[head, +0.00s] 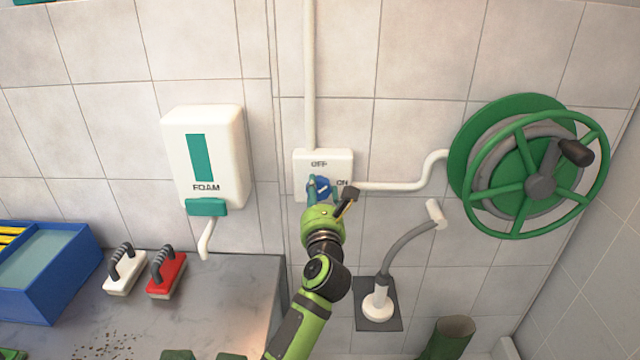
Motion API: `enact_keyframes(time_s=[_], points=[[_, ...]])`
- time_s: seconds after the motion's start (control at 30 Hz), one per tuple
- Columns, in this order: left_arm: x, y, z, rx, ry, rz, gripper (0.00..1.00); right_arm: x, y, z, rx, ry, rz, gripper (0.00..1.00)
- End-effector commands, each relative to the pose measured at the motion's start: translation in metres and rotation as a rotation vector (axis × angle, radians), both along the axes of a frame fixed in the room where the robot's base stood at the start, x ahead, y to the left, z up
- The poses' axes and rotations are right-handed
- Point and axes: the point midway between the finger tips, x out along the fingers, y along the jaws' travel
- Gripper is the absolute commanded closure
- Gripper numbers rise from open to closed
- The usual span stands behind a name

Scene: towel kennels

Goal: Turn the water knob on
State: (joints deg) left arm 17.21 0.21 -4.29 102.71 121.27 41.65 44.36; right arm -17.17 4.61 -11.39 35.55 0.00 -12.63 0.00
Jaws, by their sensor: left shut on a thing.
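The water knob (318,187) is a small blue dial on a white wall box (324,160) marked OFF at the top and ON at the right. My left gripper (325,192) is at the box, shut on the blue knob, with its fingers on either side of it. The gripper hides the lower part of the knob and of the box. I cannot tell exactly which way the knob points. My right gripper is not in the view.
A white foam dispenser (206,155) hangs left of the box. Red (167,276) and white (125,270) brushes and a blue crate (75,275) occupy the counter (235,290).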

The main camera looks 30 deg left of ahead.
Motion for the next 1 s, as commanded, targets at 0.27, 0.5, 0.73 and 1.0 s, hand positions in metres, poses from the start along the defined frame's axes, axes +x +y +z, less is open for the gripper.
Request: enact_keyframes(time_s=[0.27, 0.5, 0.73, 1.0], points=[[0.001, 0.001, 0.016, 0.249, 0.095, -0.002, 0.81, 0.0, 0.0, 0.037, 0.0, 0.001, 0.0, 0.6], [0.001, 0.0, 0.015, 0.432, 0.184, -0.003, 0.81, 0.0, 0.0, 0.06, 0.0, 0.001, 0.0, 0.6], [0.001, 0.0, 0.013, 0.559, 0.246, -0.003, 0.81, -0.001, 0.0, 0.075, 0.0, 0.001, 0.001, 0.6], [0.002, -0.001, 0.011, 0.639, 0.283, -0.004, 0.81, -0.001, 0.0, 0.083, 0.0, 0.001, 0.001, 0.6]])
